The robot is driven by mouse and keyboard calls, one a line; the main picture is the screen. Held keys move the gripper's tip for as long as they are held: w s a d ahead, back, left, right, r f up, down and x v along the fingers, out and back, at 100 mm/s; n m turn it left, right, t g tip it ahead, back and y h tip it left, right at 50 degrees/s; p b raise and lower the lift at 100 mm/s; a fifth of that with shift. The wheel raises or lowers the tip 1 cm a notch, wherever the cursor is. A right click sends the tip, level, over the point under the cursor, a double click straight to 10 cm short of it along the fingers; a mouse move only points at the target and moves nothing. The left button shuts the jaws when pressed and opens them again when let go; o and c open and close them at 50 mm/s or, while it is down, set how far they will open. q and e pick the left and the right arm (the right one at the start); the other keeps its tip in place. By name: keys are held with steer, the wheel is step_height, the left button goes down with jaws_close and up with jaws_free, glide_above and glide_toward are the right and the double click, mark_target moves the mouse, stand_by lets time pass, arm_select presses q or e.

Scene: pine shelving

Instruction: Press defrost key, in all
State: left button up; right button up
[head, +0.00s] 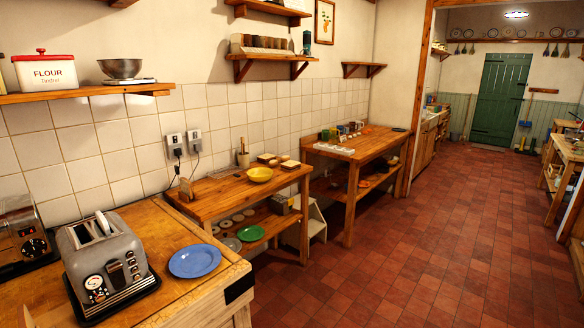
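The key labels are too small to read, so I cannot tell which is defrost. Neither gripper is in view.
A blue plate (195,261) lies on the counter right of the toaster. Another appliance with a black knob (35,247) stands to its left, by the tiled wall. The tiled floor to the right is clear.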

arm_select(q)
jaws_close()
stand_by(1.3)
